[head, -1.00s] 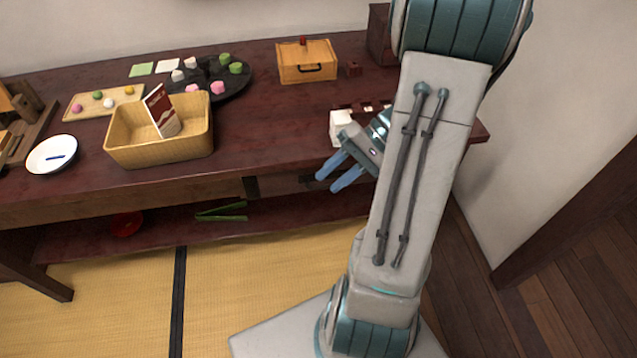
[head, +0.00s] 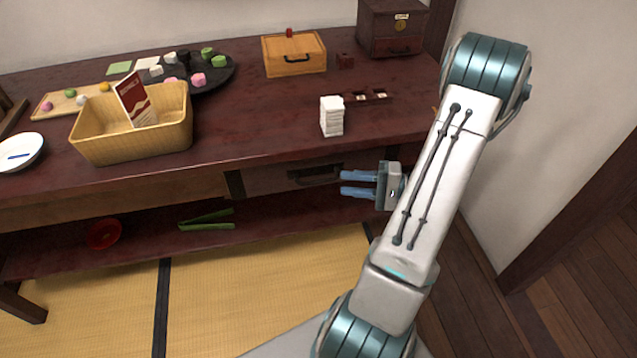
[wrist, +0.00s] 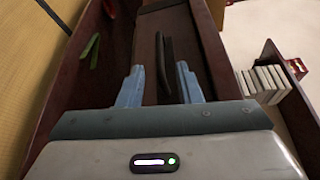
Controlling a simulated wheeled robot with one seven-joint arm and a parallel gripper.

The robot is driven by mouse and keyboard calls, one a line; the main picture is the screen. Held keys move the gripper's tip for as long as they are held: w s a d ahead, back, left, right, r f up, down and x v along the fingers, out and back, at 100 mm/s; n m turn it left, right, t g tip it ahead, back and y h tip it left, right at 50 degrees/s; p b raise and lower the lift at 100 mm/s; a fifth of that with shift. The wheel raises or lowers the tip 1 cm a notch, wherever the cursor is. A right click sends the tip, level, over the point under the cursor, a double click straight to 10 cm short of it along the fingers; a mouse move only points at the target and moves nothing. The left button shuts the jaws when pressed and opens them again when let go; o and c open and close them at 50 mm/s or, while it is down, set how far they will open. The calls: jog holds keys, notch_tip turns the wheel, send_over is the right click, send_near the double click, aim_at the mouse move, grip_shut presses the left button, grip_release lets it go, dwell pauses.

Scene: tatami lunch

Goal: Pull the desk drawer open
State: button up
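The desk drawer (head: 268,179) is a dark wooden front set under the desk top (head: 255,130), and it looks shut. Its dark bar handle (head: 315,174) sticks out from the front. My gripper (head: 345,183) is open just right of the handle in the head view, its two blue fingers pointing left. In the wrist view the drawer front (wrist: 180,50) lies ahead, and the handle (wrist: 163,62) runs between the two spread fingertips of my gripper (wrist: 160,75). The fingers stand apart from the handle on both sides.
Green tongs (head: 206,220) and a red bowl (head: 103,234) lie on the lower shelf. Wall stands to the right.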

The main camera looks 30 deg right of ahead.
aim_at(319, 181)
jog(key=b+x, duration=0.1)
jog(key=x, duration=0.7)
jog(key=shift+c, duration=0.3)
grip_shut()
